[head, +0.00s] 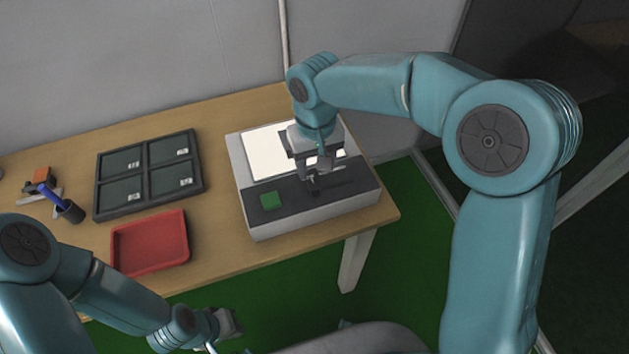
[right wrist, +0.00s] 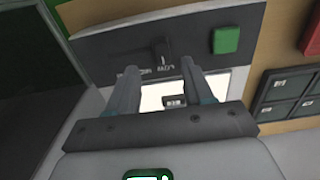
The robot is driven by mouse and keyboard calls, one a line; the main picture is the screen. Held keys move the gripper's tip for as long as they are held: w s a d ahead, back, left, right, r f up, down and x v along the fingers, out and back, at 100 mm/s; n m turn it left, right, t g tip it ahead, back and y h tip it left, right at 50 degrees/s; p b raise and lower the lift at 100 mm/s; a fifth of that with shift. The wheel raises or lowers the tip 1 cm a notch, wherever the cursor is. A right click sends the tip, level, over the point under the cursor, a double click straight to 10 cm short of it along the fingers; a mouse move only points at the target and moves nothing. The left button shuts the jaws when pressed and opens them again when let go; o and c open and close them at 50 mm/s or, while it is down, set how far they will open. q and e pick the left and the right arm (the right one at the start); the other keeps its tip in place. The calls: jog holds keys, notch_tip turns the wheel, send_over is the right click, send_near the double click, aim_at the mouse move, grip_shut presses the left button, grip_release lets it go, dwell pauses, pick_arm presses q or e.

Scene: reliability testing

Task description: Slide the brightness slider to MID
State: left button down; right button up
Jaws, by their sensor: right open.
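The light box (head: 355,205) stands at the right end of the table, with a lit white panel and a dark control strip along its front. The brightness slider's dark knob (right wrist: 166,50) sits at the end of its slot nearest the green button (head: 271,201), which also shows in the right wrist view (right wrist: 226,39). Small labels by the slot are upside down and too small to read surely. My right gripper (head: 312,182) is open above the strip, its fingertips (right wrist: 159,69) apart and short of the knob, nothing between them. My left gripper (head: 228,324) is low at the front, its jaws unclear.
A red tray (head: 150,268) and a dark four-compartment tray (head: 98,213) with small labelled pieces lie left of the box. The table's right edge is close to the box.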

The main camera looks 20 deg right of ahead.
aim_at(314, 184)
jog(key=f, duration=0.5)
jog(key=shift+w+a+f, duration=0.2)
jog(key=shift+f, duration=0.1)
jog(key=shift+s+d+f, duration=0.15)
jog(key=shift+f, duration=0.5)
jog(key=shift+w+f, duration=0.2)
jog(key=shift+s, duration=0.1)
jog(key=shift+c, duration=0.6)
grip_shut()
